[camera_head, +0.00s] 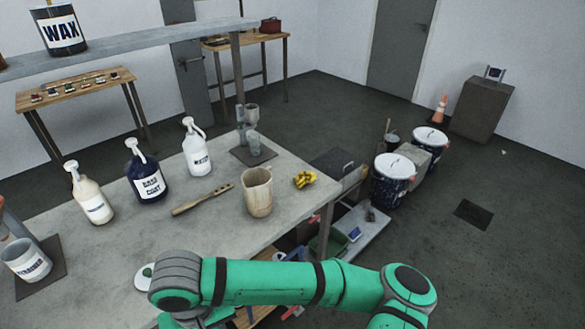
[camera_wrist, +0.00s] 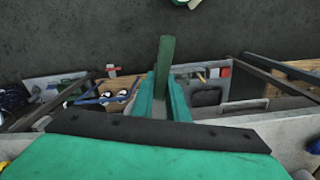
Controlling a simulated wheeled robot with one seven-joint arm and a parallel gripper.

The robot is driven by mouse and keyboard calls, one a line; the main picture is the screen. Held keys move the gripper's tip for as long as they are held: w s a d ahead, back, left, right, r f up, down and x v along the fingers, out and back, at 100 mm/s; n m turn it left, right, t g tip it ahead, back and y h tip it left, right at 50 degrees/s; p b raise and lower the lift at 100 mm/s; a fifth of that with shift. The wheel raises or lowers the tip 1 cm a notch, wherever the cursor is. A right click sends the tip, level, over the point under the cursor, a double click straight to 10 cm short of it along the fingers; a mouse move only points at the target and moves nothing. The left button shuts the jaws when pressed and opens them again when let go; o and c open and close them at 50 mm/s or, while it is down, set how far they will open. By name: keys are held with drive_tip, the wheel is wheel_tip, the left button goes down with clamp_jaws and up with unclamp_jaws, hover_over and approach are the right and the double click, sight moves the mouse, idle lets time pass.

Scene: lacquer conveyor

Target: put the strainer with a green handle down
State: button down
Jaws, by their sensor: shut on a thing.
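In the wrist view, my gripper (camera_wrist: 163,88) is shut on a dark green handle (camera_wrist: 166,58), which sticks out beyond the teal fingers. I take it for the handle of the strainer; no bowl or mesh of the strainer can be made out. In the head view, neither my gripper nor the held strainer can be made out; my green arm crosses the bottom of the picture, in front of the near edge of the grey workbench (camera_head: 120,250).
The bench holds a beige jug (camera_head: 257,192), a flat wooden stick (camera_head: 203,199), yellow fruit-like items (camera_head: 304,179), several pump bottles (camera_head: 147,175) and a white cup (camera_head: 26,259) on a dark mat. Low shelves with boxes stand beside the bench. Lidded drums (camera_head: 392,180) stand on open floor.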

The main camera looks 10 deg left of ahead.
drive_tip(key=w+d+f+m, duration=0.2)
drive_tip(key=w+d+f, duration=0.4)
drive_tip(key=f, duration=0.4)
drive_tip(key=w+d+f+m, duration=0.2)
drive_tip(key=w+d+f, duration=0.4)
drive_tip(key=f, duration=0.4)
drive_tip(key=w+d+f+m, duration=0.2)
drive_tip(key=w+d+f, duration=0.4)
drive_tip(key=f, duration=0.4)
drive_tip(key=shift+w+d+f+m, duration=0.2)
drive_tip(key=shift+w+d+m, duration=0.2)
drive_tip(key=shift+d, duration=0.4)
drive_tip(key=shift+s, duration=0.15)
drive_tip(key=shift+s+d+f, duration=0.15)
drive_tip(key=shift+s+d, duration=0.05)
drive_tip(key=shift+d, duration=0.35)
